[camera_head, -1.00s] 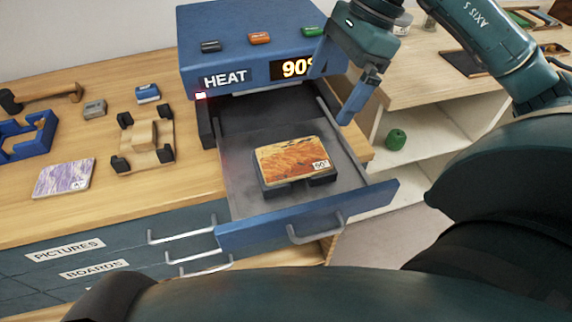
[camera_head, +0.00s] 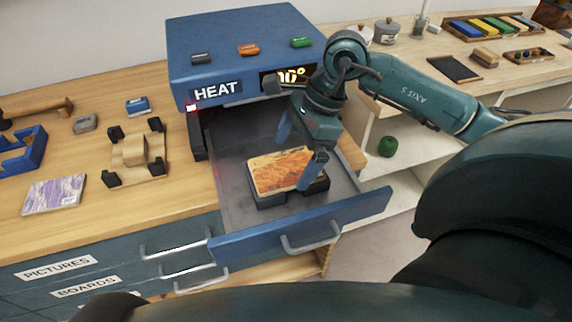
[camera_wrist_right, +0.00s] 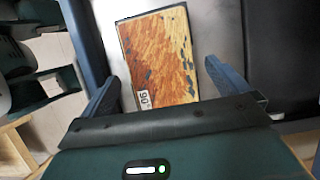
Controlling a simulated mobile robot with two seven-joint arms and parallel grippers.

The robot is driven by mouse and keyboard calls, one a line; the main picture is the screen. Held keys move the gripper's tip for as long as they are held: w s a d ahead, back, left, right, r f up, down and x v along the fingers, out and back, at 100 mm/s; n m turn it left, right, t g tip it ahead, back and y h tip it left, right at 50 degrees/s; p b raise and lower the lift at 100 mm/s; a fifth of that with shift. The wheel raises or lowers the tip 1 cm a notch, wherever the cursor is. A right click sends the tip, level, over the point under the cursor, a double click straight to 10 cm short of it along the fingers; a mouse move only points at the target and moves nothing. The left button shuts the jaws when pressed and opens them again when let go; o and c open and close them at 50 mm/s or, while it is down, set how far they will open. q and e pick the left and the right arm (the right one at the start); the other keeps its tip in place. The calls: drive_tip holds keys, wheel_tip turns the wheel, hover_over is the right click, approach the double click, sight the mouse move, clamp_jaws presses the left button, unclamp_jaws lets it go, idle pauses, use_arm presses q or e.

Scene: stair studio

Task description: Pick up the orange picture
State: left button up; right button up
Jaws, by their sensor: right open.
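The orange picture (camera_head: 280,170) lies flat on a dark block (camera_head: 268,201) in the open drawer of the blue heat box. In the right wrist view the picture (camera_wrist_right: 158,58) shows its orange grain and a small white number label. My right gripper (camera_head: 301,163) is above the picture, with its two fingers apart and nothing between them that I can see held. In the right wrist view its fingertips (camera_wrist_right: 168,75) stand on either side of the picture's near end. My left gripper is not in view.
The heat box (camera_head: 245,50) stands behind its pulled-out drawer (camera_head: 232,191). A purple picture (camera_head: 55,194) and a wooden fixture with black corners (camera_head: 137,152) lie on the bench to the left. A green ball (camera_head: 387,147) sits on the shelf at right.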

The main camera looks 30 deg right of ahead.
drive_tip(key=shift+a+f, duration=0.3)
drive_tip(key=shift+f, duration=0.35)
drive_tip(key=shift+c, duration=0.4)
drive_tip(key=c, duration=0.8)
drive_tip(key=shift+c, duration=0.2)
drive_tip(key=shift+w+r, duration=0.1)
drive_tip(key=shift+r, duration=0.05)
